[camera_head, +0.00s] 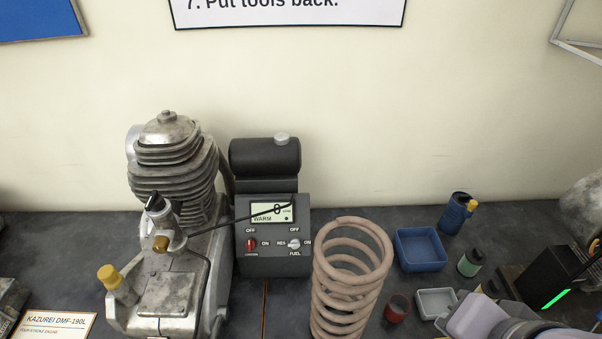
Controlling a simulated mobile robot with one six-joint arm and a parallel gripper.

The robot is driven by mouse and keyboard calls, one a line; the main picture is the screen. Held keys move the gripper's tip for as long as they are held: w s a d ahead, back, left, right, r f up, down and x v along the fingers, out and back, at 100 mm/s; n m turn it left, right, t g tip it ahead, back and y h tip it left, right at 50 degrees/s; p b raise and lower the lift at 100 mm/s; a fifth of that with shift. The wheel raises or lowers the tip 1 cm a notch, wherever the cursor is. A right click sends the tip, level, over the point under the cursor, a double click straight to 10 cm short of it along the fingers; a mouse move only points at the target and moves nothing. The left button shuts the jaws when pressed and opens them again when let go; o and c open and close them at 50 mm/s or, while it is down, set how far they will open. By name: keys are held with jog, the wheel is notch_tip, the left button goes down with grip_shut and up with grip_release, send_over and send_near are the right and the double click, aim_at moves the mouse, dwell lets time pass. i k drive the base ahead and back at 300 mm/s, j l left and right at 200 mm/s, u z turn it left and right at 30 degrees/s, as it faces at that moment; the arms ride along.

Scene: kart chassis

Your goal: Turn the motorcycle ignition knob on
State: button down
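The red ignition knob (251,244) is on the left of the dark control box's front panel (273,266). OFF is printed above it and ON to its right. Its handle looks upright, in line with OFF; the small label below it is too small to read surely. A pale fuel knob (294,244) sits to its right, among OFF, ON, RES and FUEL labels. The display (272,212) above shows a 0 and WARM. My gripper's fingers do not show. Pale grey parts that look like my arm (482,322) are at the lower right, well away from the knob.
A metal engine (175,185) stands close left of the box; its black cable crosses the display. A coil spring (350,270) stands close at the front right. Farther right are a blue tray (420,250), small bottles, a grey tray (436,303) and a black box with a green light (550,275).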

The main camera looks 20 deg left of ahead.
aim_at(250, 243)
jog(key=u, duration=1.4)
jog(key=k+j+z, duration=0.25)
jog(key=k+z, duration=0.1)
jog(key=z, duration=0.2)
